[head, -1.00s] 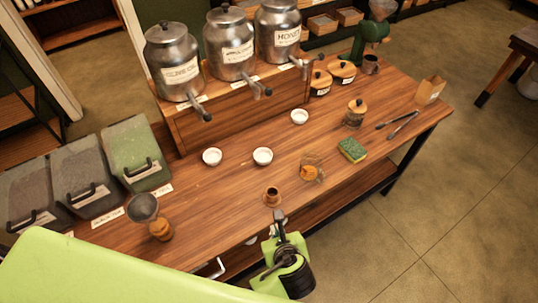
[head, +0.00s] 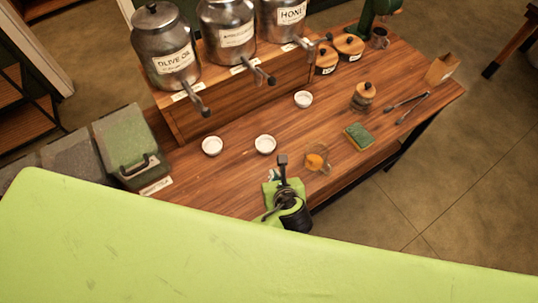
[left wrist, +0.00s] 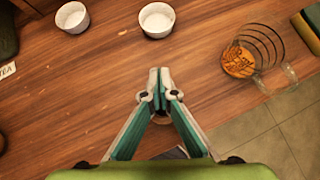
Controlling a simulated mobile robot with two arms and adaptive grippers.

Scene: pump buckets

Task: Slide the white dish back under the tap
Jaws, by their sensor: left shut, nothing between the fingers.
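Three small white dishes stand on the wooden table in the head view: the left one (head: 212,145) in front of the olive oil tap (head: 205,111), the middle one (head: 265,144) in front of the middle tap (head: 270,80), and the right one (head: 303,99) in front of the honey tap (head: 325,38). I cannot tell how far each is from under its tap. My left gripper (head: 282,160) is shut and empty, near and below the middle dish. In the left wrist view, its fingertips (left wrist: 160,72) point toward two dishes, apart from them. My right gripper is out of view.
A glass with orange contents (head: 316,162) lies right of my gripper. A green-lidded bin (head: 128,145) stands at left. Table between gripper and dishes is clear.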

